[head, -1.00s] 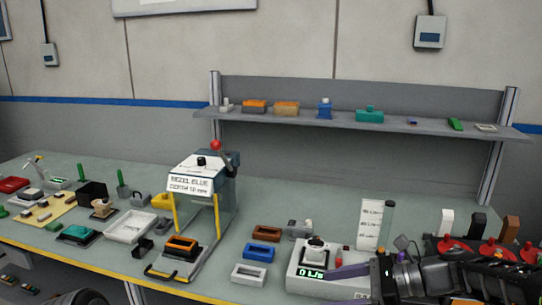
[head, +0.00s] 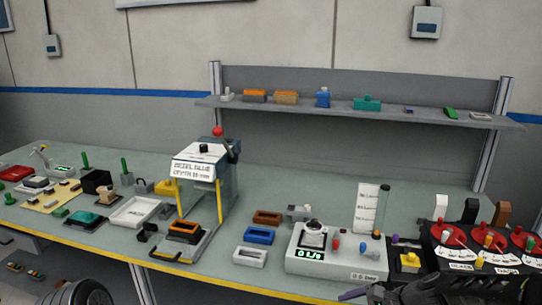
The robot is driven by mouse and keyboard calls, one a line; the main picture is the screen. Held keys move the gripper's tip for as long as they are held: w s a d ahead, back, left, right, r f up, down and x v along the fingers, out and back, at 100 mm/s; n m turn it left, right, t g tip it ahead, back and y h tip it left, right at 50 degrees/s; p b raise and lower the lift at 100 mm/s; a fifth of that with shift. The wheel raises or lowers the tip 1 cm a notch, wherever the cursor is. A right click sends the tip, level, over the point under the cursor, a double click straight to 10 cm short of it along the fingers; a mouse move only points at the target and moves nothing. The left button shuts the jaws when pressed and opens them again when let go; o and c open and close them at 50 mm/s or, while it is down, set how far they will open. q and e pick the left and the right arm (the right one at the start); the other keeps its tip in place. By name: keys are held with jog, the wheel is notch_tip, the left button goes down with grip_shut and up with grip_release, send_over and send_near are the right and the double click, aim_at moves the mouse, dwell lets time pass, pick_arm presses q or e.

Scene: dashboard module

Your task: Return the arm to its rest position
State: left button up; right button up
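My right gripper (head: 354,295) is at the bottom edge, in front of the flow tester and the table's front edge. Only a dark finger and part of its body show; the rest is cut off, so I cannot tell whether it is open or shut. No held object shows. My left gripper is not in view; a dark rounded part, possibly mine, shows at the bottom left.
The white flow tester (head: 338,262) with a green display stands near the front edge. Right of it is a black unit with red dials (head: 483,245). The press (head: 207,185) stands mid-table. A shelf (head: 360,117) runs behind.

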jog(key=s+a+f+n+h, duration=0.1)
jog(key=s+f+n, duration=0.2)
jog(key=f, duration=0.3)
jog(key=s+f+n+g+h, duration=0.1)
jog(key=s+f+n, duration=0.15)
jog(key=f, duration=0.35)
jog(key=s+a+f+n+h, duration=0.1)
jog(key=s+f+n, duration=0.15)
jog(key=f, duration=0.35)
jog(key=s+a+f+n+g, duration=0.1)
jog(key=s+a+f+n, duration=0.2)
jog(key=s, duration=0.6)
jog(key=s+a+f+n+g, duration=0.2)
jog(key=s+a+f, duration=0.4)
jog(key=s, duration=0.3)
jog(key=shift+s+a+n, duration=0.35)
jog(key=shift+a+n, duration=0.05)
jog(key=shift+n, duration=0.2)
